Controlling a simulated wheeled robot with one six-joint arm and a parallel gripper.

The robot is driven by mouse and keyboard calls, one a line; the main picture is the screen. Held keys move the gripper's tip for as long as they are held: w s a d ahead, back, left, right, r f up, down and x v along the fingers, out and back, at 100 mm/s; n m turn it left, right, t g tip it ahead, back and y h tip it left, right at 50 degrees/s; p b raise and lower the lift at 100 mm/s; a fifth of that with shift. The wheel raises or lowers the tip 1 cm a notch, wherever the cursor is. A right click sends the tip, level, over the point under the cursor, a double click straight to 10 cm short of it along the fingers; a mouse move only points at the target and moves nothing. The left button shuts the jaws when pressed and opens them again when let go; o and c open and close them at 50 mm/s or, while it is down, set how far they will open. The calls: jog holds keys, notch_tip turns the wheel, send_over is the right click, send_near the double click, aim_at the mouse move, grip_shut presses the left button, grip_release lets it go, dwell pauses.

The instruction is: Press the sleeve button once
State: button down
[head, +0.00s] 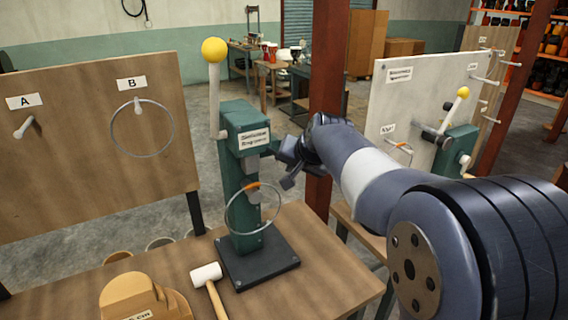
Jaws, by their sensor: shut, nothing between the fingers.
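A green press-like machine (233,190) with a label on its head stands on a black base plate on the wooden bench. A pale lever with a yellow ball (214,50) rises from its left side. A metal ring (229,222) with an orange mark hangs at the front of its column. A small grey round part (253,197) shows inside the ring; I cannot tell whether it is the sleeve button. My gripper (288,180) is just right of the machine's head, shut and empty. The forearm and wrist partly hide the fingers, and contact with the machine cannot be told.
A white-headed mallet (207,277) and a wooden block (140,296) lie at the bench front. Board A/B (85,170) with pegs and a ring stands left. A second green machine (455,152) and pale board (405,95) stand right. Bare bench lies right of the base.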

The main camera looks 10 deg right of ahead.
jog(key=shift+s+d+b, duration=0.25)
jog(key=shift+s+b, duration=0.05)
jog(key=shift+s, duration=0.45)
jog(key=shift+s+d+b, duration=0.2)
jog(key=shift+s+b, duration=0.05)
jog(key=shift+s, duration=0.5)
jog(key=shift+s+d+b, duration=0.25)
jog(key=shift+s+b, duration=0.05)
jog(key=shift+s, duration=0.45)
jog(key=shift+w, duration=0.1)
jog(key=shift+s+d+b, duration=0.15)
jog(key=shift+s+d, duration=0.05)
jog(key=shift+s, duration=0.45)
jog(key=shift+s+d+b, duration=0.15)
jog(key=shift+s+d, duration=0.05)
jog(key=shift+s, duration=0.4)
